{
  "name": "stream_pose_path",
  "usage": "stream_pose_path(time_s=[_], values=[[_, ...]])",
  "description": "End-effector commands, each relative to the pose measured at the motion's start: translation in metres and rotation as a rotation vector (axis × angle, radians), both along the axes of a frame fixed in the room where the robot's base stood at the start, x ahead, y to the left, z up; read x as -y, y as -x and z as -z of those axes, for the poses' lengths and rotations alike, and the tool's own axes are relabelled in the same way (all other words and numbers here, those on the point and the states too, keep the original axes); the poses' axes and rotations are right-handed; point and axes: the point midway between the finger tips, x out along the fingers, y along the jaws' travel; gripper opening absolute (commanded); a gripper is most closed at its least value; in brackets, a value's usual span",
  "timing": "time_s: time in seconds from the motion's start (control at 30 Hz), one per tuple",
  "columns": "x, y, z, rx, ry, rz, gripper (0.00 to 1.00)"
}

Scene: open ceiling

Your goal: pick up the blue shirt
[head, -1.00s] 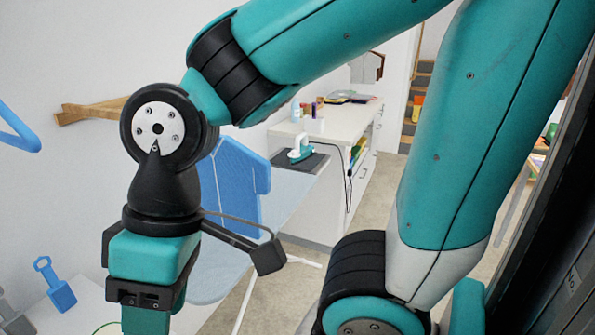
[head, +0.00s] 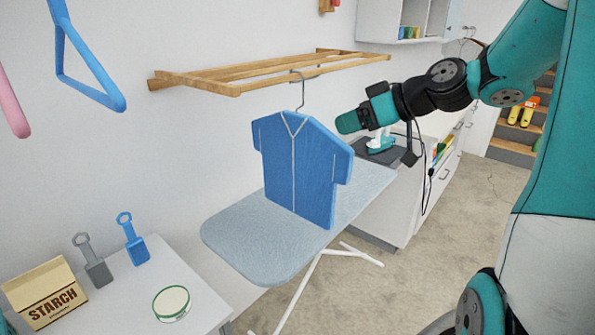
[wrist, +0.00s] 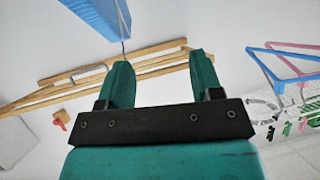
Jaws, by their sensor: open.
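The blue shirt (head: 300,168) hangs upright on a hanger whose hook (head: 299,90) is at the wooden rack, just above the pale blue ironing board (head: 235,235). I cannot tell whether its hem touches the board. My gripper (head: 346,123) is at the right of the shirt, near its right shoulder and apart from it in the picture. In the wrist view, my gripper (wrist: 158,66) is open, with nothing between its two teal fingers. Part of the shirt (wrist: 101,14) shows at the top edge there, beyond the fingertips.
A wooden wall rack (head: 235,88) is above the shirt. An iron (head: 381,143) is behind my gripper. A starch box (head: 45,292), a round tin (head: 171,303) and two small scoop-like tools stand on a white table at lower left. A blue hanger (head: 88,72) hangs at upper left.

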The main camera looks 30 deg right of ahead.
Motion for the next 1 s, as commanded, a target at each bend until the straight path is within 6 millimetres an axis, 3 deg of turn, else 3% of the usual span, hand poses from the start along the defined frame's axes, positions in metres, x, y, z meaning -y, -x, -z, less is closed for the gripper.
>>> stream_pose_path(time_s=[0.03,0.1,0.23,0.37,0.7,1.0], values=[[0.027,0.000,0.000,0.042,0.004,0.047,0.60],[0.051,0.001,-0.003,0.097,0.018,0.087,0.60],[0.073,0.001,-0.007,0.148,0.032,0.126,0.60],[0.070,-0.015,-0.003,0.155,0.033,0.126,0.60],[0.045,-0.080,0.026,0.151,0.035,0.125,0.60],[0.037,-0.104,0.040,0.152,0.036,0.129,0.60]])
